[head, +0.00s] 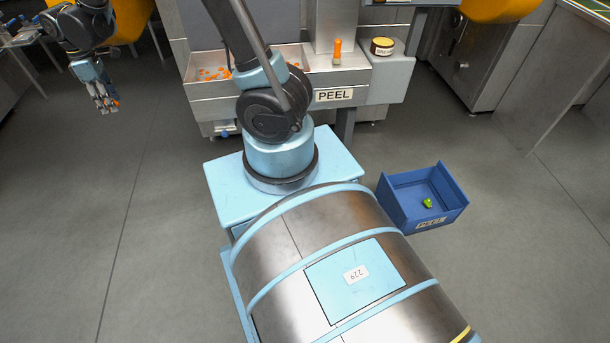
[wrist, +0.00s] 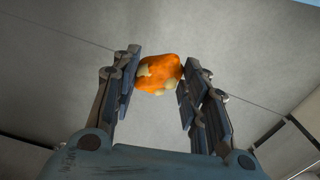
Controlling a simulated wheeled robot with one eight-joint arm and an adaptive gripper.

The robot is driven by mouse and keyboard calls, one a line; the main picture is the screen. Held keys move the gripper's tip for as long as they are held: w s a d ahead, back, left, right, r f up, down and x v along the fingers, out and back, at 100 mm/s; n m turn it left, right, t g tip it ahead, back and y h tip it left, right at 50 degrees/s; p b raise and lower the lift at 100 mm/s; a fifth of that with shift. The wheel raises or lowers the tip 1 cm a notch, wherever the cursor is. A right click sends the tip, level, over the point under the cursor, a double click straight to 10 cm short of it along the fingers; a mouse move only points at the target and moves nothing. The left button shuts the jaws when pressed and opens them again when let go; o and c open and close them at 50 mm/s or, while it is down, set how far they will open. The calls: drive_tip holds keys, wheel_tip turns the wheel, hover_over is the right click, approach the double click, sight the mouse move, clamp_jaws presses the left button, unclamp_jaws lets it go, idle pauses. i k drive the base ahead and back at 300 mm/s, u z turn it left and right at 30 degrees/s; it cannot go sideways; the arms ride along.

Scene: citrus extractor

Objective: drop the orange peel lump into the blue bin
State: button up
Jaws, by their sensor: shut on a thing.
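My gripper (head: 105,99) is at the upper left of the head view, held out over the floor. It is shut on the orange peel lump (wrist: 158,75), which is bright orange with pale patches and sits between the fingertips in the wrist view. Only a small orange edge of the lump shows at the gripper in the head view. The blue bin (head: 450,192), labelled PEEL, stands on the floor at the right, far from my gripper. A small green thing (head: 427,203) lies inside it.
A steel machine with a PEEL-labelled tray (head: 240,92) holding orange bits stands at the back. An orange-handled tool (head: 337,50) and a yellow-lidded jar (head: 382,47) are on it. Open grey floor lies at the left and around the bin. Steel cabinets stand at the right.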

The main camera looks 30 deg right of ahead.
sight(405, 196)
drive_tip(key=u, duration=0.9)
drive_tip(key=k, duration=2.8)
drive_tip(key=z, duration=1.95)
